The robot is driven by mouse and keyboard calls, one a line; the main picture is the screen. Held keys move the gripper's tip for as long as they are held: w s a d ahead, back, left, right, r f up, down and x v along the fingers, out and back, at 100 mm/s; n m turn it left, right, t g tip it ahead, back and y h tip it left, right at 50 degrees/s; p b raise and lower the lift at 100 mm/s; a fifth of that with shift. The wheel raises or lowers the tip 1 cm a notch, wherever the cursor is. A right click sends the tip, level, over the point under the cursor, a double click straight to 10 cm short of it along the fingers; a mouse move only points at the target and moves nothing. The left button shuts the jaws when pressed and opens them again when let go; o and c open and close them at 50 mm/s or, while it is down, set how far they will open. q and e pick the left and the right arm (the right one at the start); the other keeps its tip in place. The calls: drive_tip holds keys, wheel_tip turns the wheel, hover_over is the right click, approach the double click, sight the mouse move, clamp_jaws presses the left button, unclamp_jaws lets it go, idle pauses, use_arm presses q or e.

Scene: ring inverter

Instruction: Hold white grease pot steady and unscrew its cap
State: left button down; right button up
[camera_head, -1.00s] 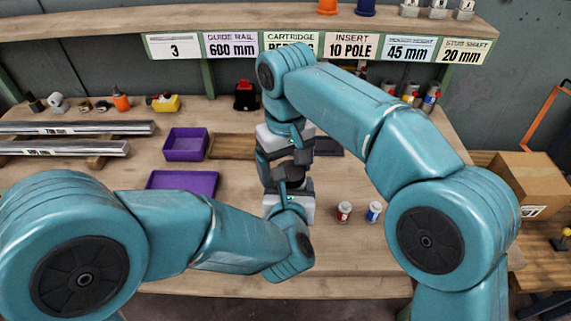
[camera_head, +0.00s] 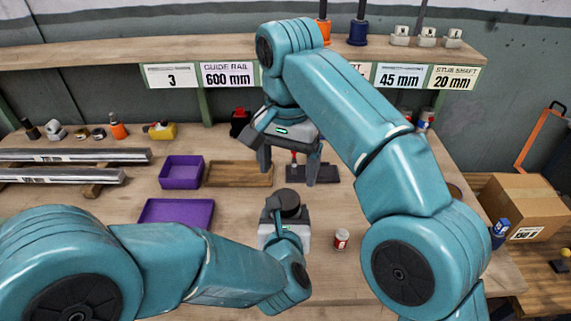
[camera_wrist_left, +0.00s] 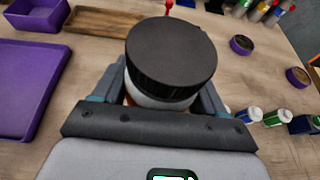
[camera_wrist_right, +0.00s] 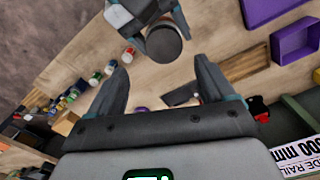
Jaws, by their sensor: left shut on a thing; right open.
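The white grease pot (camera_wrist_left: 160,100) is gripped by my left gripper (camera_wrist_left: 160,90), with one finger on each side of its body. Its round black cap (camera_head: 287,203) sits on top and also shows in the left wrist view (camera_wrist_left: 171,55) and the right wrist view (camera_wrist_right: 163,42). Most of the pot body is hidden by the left fingers and cap. My right gripper (camera_head: 289,168) is open and empty above the cap, apart from it. In the right wrist view its fingers (camera_wrist_right: 162,68) are spread wide, with the cap beyond them.
Two purple trays (camera_head: 180,172) and a brown wooden board (camera_head: 238,174) lie left of the pot. A dark tray (camera_head: 325,173) lies behind it. A small red-and-white can (camera_head: 341,239) stands to the right. Metal rails (camera_head: 65,176) lie at the left.

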sight(286, 200)
drive_tip(key=shift+w+a, duration=0.1)
drive_tip(key=shift+a, duration=0.1)
drive_tip(key=shift+f, duration=3.95)
drive_tip(key=c, duration=1.1)
drive_tip(key=n, duration=0.5)
drive_tip(key=shift+n, duration=0.3)
drive_tip(key=n, duration=0.7)
drive_tip(key=o, duration=1.1)
drive_tip(key=shift+o, duration=0.4)
